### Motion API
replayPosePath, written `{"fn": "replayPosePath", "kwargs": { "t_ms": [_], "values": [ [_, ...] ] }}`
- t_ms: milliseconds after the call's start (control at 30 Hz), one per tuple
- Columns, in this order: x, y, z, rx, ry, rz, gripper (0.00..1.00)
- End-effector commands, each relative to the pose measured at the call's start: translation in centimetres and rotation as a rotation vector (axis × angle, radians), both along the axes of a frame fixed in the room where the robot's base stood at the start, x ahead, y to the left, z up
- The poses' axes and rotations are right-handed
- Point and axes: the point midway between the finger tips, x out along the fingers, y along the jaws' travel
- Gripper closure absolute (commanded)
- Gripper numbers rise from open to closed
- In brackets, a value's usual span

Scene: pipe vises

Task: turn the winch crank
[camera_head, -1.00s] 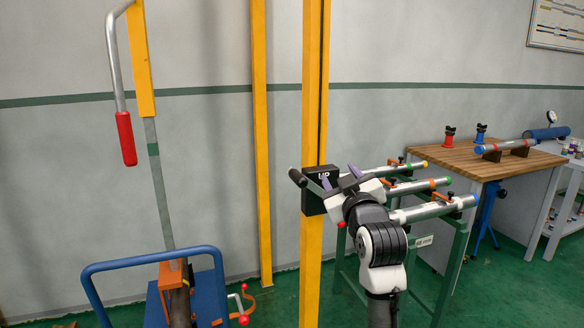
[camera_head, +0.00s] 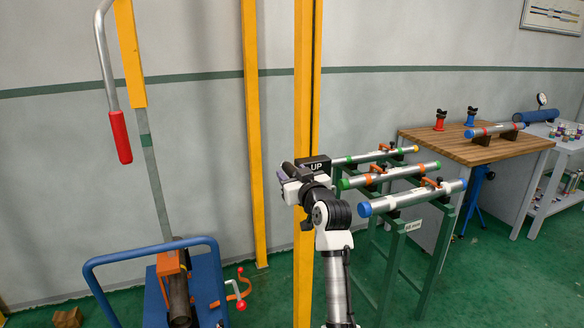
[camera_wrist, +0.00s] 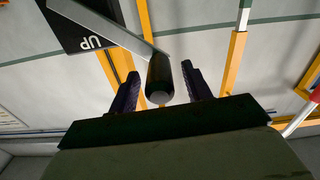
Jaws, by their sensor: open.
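The winch is a black box marked UP (camera_head: 316,166) on a yellow post. In the wrist view the box (camera_wrist: 80,32) is at the upper left, and a flat grey crank arm (camera_wrist: 112,30) runs from it to a dark cylindrical crank handle (camera_wrist: 160,78). My gripper (camera_head: 284,174) is at the crank, left of the box, and hides part of it. In the wrist view my gripper (camera_wrist: 160,84) is open, with one dark purple finger on each side of the handle. The handle is between the fingers, with gaps visible on both sides.
Pipes on green stands (camera_head: 400,228) are right of my arm. A wooden bench (camera_head: 455,138) stands beyond them. A blue-framed cart (camera_head: 150,249) with an orange clamp and a red-handled lever (camera_head: 120,137) is at left.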

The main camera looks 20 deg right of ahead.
Motion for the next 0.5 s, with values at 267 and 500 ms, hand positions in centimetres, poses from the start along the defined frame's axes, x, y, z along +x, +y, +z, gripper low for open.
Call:
{"fn": "replayPosePath", "kwargs": {
  "t_ms": [267,500],
  "values": [
    [1.27,0.00,0.04,-0.001,-0.001,-0.001,0.51],
    [1.25,0.01,0.00,-0.001,-0.001,-0.001,0.59]
  ]
}}
